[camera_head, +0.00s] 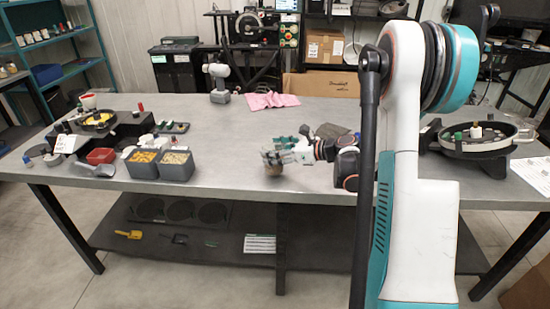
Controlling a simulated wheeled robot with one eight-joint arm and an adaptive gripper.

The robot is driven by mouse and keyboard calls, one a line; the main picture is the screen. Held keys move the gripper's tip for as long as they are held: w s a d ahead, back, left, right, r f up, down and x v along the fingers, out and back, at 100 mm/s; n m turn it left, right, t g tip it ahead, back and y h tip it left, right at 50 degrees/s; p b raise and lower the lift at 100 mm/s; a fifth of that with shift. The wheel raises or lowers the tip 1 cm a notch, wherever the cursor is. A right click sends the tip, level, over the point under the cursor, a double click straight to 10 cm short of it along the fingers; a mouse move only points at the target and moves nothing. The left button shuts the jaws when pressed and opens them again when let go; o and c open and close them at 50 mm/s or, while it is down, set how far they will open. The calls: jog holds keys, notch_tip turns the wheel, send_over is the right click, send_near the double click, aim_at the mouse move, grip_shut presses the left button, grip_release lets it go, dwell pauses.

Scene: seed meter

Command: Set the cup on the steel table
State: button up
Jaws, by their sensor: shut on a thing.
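The steel table (237,180) has a grey top and runs across the middle of the view. My gripper (270,158) reaches in from the right over the front part of the table, its fingers pointing left. It is shut on a small brownish cup (273,170), seen just below the fingertips. The fingers hide the top of the cup. From this view I cannot tell whether the cup's base touches the tabletop or is slightly above it.
Two grey bins (177,166) with yellow contents stand left of my gripper. A black seed device (100,122) and a red container (101,156) are farther left. A pink cloth (272,101) and a white-grey tool (219,84) are behind. Bare tabletop lies between bins and gripper.

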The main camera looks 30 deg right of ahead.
notch_tip(320, 180, down, 2)
jog(key=shift+r, duration=0.1)
jog(key=o, duration=1.2)
jog(key=p+v, duration=0.2)
jog(key=v, duration=1)
jog(key=shift+p, duration=0.4)
